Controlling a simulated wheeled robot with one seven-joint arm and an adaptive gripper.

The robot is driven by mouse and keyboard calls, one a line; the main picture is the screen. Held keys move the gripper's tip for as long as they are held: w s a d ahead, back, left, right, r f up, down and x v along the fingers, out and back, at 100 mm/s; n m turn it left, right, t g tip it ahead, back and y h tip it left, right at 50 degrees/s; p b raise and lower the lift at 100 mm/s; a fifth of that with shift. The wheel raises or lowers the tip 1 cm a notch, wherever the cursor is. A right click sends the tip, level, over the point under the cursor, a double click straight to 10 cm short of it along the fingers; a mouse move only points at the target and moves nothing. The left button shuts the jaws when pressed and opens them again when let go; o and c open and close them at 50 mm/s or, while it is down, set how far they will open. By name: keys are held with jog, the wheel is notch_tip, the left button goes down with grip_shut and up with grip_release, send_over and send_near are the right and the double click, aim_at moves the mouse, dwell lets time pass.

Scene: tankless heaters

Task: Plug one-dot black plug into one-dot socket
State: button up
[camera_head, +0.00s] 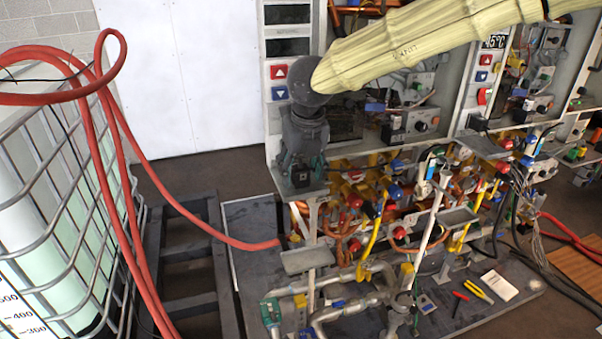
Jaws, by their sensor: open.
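My gripper (304,178) hangs from the dark grey wrist at the end of my cream-sleeved arm, in front of the left heater panel. It is open; its fingertips are mostly hidden behind its own housing, and I see nothing held in it. I cannot make out the one-dot black plug or the one-dot socket in this view; dots are too small to read here. Black cables (513,205) hang at the right side of the heater rig, with ends I cannot tell apart.
Orange, yellow and red pipework (375,205) crowds the area right of my gripper. Small grey trays (308,260) stand below it. A caged tank (55,215) with red hoses (112,190) is at left. Pliers (478,291) and a white paper (499,285) lie on the base.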

aim_at(300, 166)
jog(key=shift+c, duration=0.4)
jog(key=c, duration=1)
jog(key=shift+o, duration=0.2)
jog(key=shift+r+b, duration=0.65)
jog(key=shift+r, duration=0.25)
jog(key=shift+b+v, duration=0.5)
jog(key=shift+v, duration=0.35)
jog(key=s+d+r+b, duration=0.1)
jog(key=s+b, duration=0.4)
jog(key=s, duration=1)
jog(key=shift+s+d+r, duration=0.3)
jog(key=shift+d+r, duration=0.05)
jog(key=shift+d, duration=0.1)
jog(key=shift+w, duration=0.1)
